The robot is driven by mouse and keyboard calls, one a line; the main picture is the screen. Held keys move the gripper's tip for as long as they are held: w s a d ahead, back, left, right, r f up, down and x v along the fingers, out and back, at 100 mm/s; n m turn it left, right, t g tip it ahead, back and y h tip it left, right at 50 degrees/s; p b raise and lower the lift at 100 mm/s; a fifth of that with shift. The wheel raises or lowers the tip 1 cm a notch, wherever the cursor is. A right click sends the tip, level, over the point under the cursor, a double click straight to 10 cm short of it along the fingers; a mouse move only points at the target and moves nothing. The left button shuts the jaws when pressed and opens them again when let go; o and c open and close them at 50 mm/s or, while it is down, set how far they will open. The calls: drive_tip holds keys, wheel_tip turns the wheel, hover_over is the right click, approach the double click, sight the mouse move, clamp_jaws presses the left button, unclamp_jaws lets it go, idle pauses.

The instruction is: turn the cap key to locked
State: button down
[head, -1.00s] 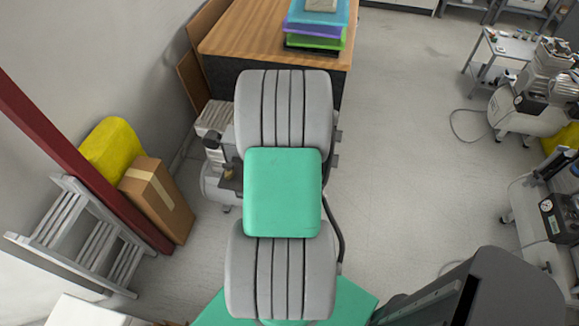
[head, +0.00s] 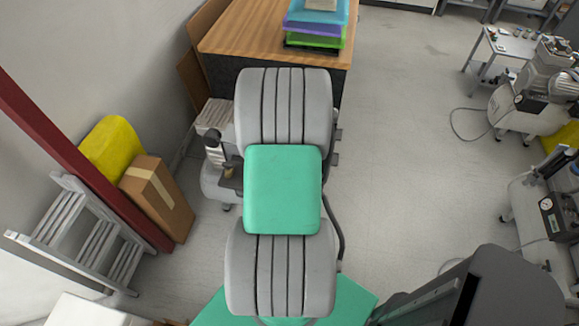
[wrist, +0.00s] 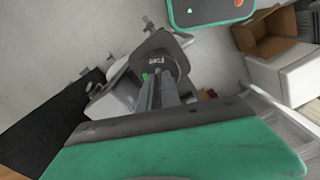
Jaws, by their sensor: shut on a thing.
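In the wrist view, my gripper (wrist: 159,90) reaches away from the green and dark palm, its narrow grey fingers close together. They are shut on the cap key (wrist: 172,64), a dark round piece with small pale marks on its face. A small green mark shows beside the fingertips. The fingers hide part of the key, and I cannot read which position it points to. In the head view my green and grey arm covers the middle, and the gripper and key cannot be made out there.
A compressor (head: 214,180) stands partly hidden left of my arm. A wooden desk (head: 270,35) with stacked trays (head: 317,28) is behind. A stepladder (head: 80,230), cardboard box (head: 157,198) and yellow object (head: 112,147) line the left wall. More compressors (head: 530,105) stand right; the floor between is clear.

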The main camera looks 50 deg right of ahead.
drive_tip(key=shift+m, duration=0.7)
drive_tip(key=m, duration=0.2)
drive_tip(key=shift+m+b, duration=0.3)
drive_tip(key=shift+b, duration=0.05)
drive_tip(key=m, duration=0.5)
drive_tip(key=shift+b, duration=0.3)
drive_tip(key=m, duration=0.4)
drive_tip(key=shift+m, duration=0.4)
drive_tip(key=shift+m+b, duration=0.3)
drive_tip(key=shift+m, duration=1.9)
drive_tip(key=c, duration=1.5)
unclamp_jaws()
drive_tip(key=shift+c, duration=0.2)
